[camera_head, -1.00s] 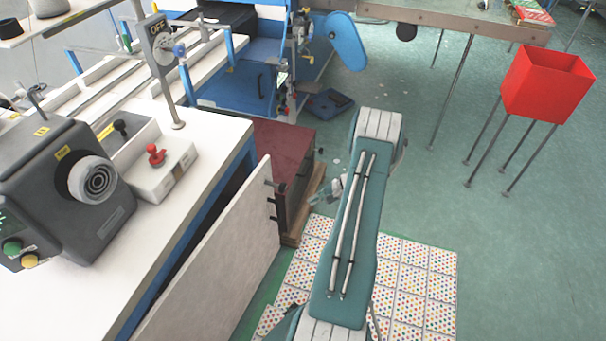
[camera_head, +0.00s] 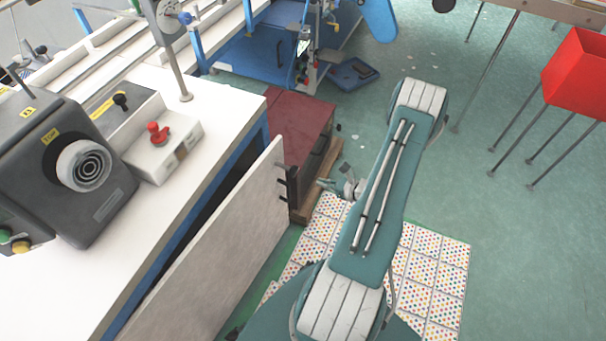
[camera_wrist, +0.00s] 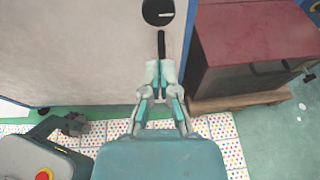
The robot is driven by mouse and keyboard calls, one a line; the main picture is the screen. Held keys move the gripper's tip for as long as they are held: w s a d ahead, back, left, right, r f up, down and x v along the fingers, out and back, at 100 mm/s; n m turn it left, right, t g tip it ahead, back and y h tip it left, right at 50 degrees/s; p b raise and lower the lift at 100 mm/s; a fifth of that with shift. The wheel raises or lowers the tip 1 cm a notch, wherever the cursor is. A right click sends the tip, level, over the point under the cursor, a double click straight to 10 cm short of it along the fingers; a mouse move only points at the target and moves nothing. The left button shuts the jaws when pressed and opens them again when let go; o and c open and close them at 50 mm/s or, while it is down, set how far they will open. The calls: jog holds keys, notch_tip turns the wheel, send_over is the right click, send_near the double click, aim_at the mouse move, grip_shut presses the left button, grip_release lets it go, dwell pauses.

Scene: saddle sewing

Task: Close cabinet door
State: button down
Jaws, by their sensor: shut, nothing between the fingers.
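The cabinet door (camera_head: 225,240) is a light grey panel standing open from the white-topped cabinet (camera_head: 215,120), with a dark gap between them in the head view. Black fittings show at its free edge. In the wrist view the door (camera_wrist: 75,50) fills the upper left, with a round black lock (camera_wrist: 158,12) and a black handle (camera_wrist: 161,44). My gripper (camera_wrist: 161,68) is shut and empty, its fingertips just below the handle in that view. Contact with the door cannot be told. In the head view my gripper (camera_head: 325,184) is right of the door's free edge, partly behind my arm.
A dark red box (camera_head: 298,125) on a wooden base stands just beyond the door edge. A machine with a red knob (camera_head: 157,132) sits on the cabinet top. A red bin (camera_head: 582,75) on legs stands right. Dotted tiles (camera_head: 435,270) and green floor are open at right.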

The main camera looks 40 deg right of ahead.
aim_at(296, 174)
jog(key=x, duration=0.5)
jog(key=r+x, duration=0.1)
jog(key=x, duration=0.1)
jog(key=shift+w+a, duration=0.15)
jog(key=shift+w, duration=0.15)
